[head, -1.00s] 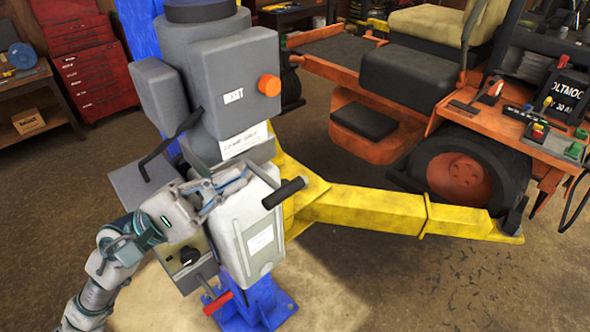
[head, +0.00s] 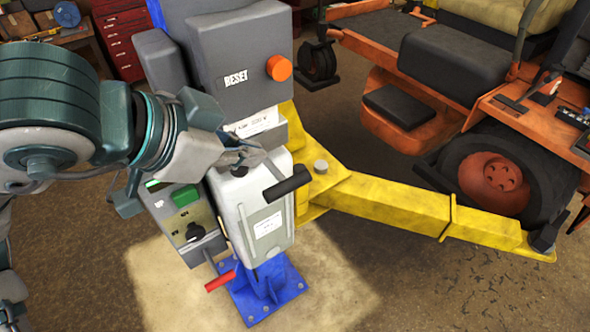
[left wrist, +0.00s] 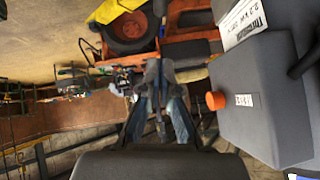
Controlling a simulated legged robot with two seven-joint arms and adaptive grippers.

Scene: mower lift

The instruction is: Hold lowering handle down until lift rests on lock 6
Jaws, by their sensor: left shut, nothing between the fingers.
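The lift's control column carries a pale box with a black handle (head: 287,182) sticking out to the right. A lever with a red grip (head: 220,281) stands out low on the same column. I cannot tell which of the two is the lowering handle. My left gripper (head: 243,157) is shut and empty, just above the pale box and apart from both handles. Its closed fingers also show in the left wrist view (left wrist: 158,75). The yellow lift arm (head: 390,208) reaches right to the orange mower's wheel (head: 498,178). The lock position cannot be read. My right gripper is out of view.
A grey box with an orange knob (head: 279,67) stands above the pale box. A panel with a green button (head: 185,196) and a black knob (head: 194,232) is left of it. A blue base plate (head: 268,292) is bolted below. Floor in front is clear.

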